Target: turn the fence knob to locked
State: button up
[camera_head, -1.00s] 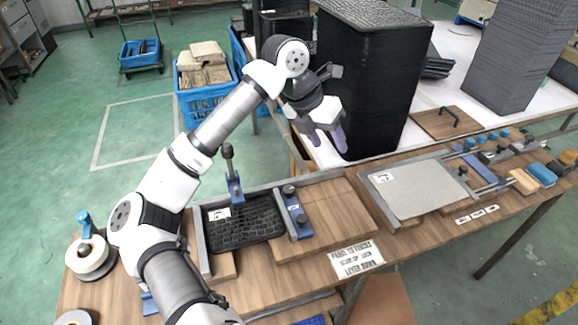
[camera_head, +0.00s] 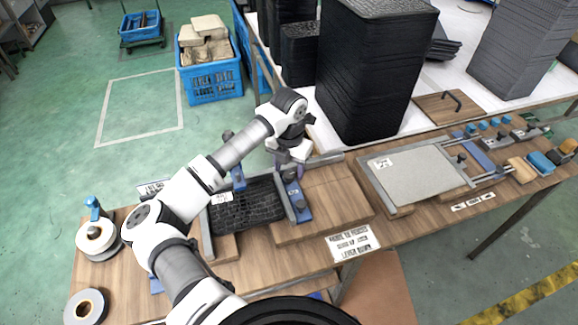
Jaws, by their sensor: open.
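A blue fence (camera_head: 304,214) with dark knobs stands along the right side of the black textured panel (camera_head: 245,208) in the near jig. One fence knob (camera_head: 301,205) shows at the near end; another dark knob (camera_head: 289,176) is at the far end, partly covered by my gripper. A blue clamp (camera_head: 238,180) at the panel's far edge is partly behind my arm.
A label card (camera_head: 352,243) lies in front of the jig. A second jig with a grey plate (camera_head: 418,172) is to the right. A tall black panel stack (camera_head: 372,75) stands behind. Tape rolls (camera_head: 97,238) sit at the left. Bare wood board (camera_head: 335,205) lies right of the fence.

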jog(key=shift+f, duration=0.85)
jog(key=shift+c, duration=0.4)
jog(key=c, duration=0.9)
